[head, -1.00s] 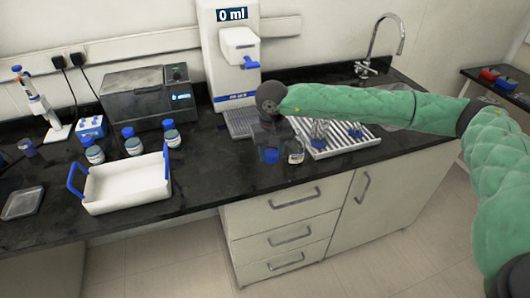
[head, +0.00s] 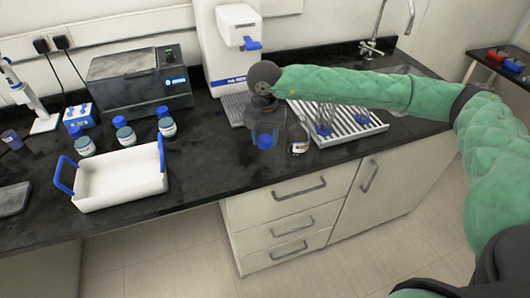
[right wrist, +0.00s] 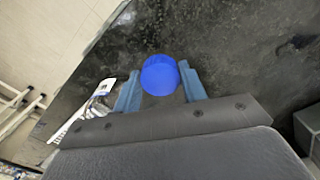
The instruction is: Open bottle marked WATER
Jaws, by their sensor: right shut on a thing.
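My right gripper (head: 265,134) is over the front of the black counter, pointing down. It is shut on a blue cap (head: 265,142). In the right wrist view, the blue cap (right wrist: 160,75) sits between its two blue-grey fingers. A clear bottle with a white label (head: 299,138) stands on the counter just right of the gripper, apart from the cap. Its top shows no blue cap. The same bottle appears at the left in the right wrist view (right wrist: 101,92); its label is too small to read. My left gripper is not in view.
A white tray with blue handles (head: 121,187) is at left, with blue-capped bottles (head: 167,127) behind it. A rack (head: 365,124) with glassware is right of the gripper; a dispenser (head: 240,47) stands behind. Counter between tray and gripper is clear.

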